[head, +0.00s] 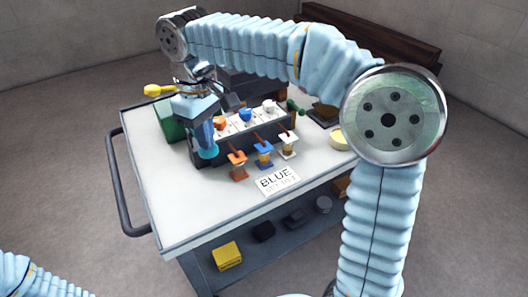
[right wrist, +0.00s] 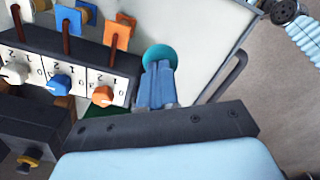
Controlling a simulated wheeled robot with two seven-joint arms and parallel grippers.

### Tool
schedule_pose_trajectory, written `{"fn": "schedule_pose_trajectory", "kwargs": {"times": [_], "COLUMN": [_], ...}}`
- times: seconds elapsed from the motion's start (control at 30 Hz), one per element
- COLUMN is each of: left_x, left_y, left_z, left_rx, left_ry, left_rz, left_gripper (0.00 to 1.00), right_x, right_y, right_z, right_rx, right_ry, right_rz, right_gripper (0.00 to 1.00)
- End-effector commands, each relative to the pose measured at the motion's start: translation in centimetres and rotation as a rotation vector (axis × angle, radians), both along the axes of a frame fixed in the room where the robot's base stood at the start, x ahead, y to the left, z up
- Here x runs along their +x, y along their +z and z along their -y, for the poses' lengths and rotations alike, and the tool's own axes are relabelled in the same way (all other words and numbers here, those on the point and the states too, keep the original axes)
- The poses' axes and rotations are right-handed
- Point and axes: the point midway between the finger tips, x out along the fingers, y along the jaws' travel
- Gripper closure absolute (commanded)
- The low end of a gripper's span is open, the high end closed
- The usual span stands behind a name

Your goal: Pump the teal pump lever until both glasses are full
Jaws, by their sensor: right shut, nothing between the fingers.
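The teal round pump lever end (head: 208,151) is at the left front of the dark control box on the cart. In the right wrist view it shows as a teal disc (right wrist: 158,54) beyond my fingertips. My right gripper (head: 204,137) points down at it, its pale blue fingers (right wrist: 157,85) shut with nothing between them. The fingers overlap the disc in both views; I cannot tell whether they touch it. Orange (head: 238,165), blue (head: 263,154) and white (head: 288,144) stands line the box's front, with small amber parts below. I cannot make out the glasses or their levels. My left gripper is out of view.
Orange, blue and white dials sit on a numbered panel (right wrist: 75,77). A card reading "BLUE" (head: 277,181), with smaller unclear print, lies before the stands. A green box (head: 168,119) is at the left. The cart's front top (head: 195,221) is clear.

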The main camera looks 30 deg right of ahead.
Motion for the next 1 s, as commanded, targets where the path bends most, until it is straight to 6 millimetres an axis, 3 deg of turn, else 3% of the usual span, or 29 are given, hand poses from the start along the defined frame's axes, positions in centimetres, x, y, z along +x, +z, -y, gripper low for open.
{"fn": "schedule_pose_trajectory", "kwargs": {"times": [0.47, 1.0], "left_x": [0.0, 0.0], "left_y": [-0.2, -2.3], "left_z": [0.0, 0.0], "left_rx": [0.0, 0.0], "left_ry": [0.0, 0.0], "left_rz": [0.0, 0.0], "left_gripper": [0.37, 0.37], "right_x": [0.0, 0.0], "right_y": [-0.2, -3.3], "right_z": [0.0, 0.0], "right_rx": [0.0, 0.0], "right_ry": [0.0, 0.0], "right_rz": [0.0, 0.0], "right_gripper": [1.0, 1.0]}}
